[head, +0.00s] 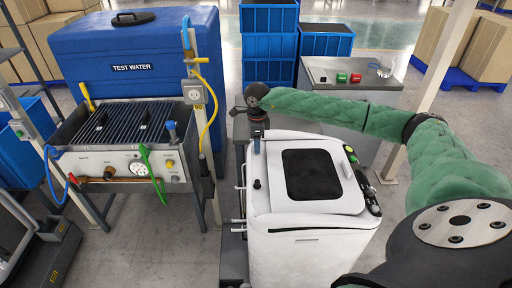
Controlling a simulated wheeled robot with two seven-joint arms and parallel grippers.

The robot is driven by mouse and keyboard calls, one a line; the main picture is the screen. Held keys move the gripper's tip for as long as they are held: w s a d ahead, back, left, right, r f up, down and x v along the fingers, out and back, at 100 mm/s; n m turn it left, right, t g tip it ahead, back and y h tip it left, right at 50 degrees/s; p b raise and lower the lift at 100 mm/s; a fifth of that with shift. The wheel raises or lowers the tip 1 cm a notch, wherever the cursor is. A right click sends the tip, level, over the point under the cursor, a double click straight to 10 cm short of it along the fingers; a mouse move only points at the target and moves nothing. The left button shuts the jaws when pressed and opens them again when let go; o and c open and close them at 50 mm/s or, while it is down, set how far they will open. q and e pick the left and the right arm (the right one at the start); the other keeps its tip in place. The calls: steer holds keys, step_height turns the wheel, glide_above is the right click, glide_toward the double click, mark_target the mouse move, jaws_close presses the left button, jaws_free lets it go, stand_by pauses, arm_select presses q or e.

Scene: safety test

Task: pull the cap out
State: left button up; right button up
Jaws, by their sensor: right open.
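My right arm, in a green sleeve, reaches in from the right across the back of a white machine (312,247). Its wrist bends down at the machine's back left corner, where my right gripper (257,134) is small and dark. The gripper is open; its fingertips are hard to make out. A small bluish piece shows just below it; I cannot tell whether they touch. A small black knob-like piece (257,184) stands on the machine's left top edge, apart from the gripper. I cannot tell which piece is the cap. My left gripper is out of view.
A test bench (125,168) with a gauge, hoses and a grate stands left, before a blue TEST WATER tank (135,50). A grey cabinet (350,75) with red and green buttons stands behind my arm. Blue crates (268,50) are at the back. Floor between bench and machine is narrow.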

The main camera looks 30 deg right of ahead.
steer(key=shift+b, duration=0.4)
stand_by(0.6)
jaws_close()
stand_by(0.4)
steer(key=shift+r, duration=0.25)
steer(key=shift+r+p, duration=0.35)
steer(key=shift+r, duration=2.4)
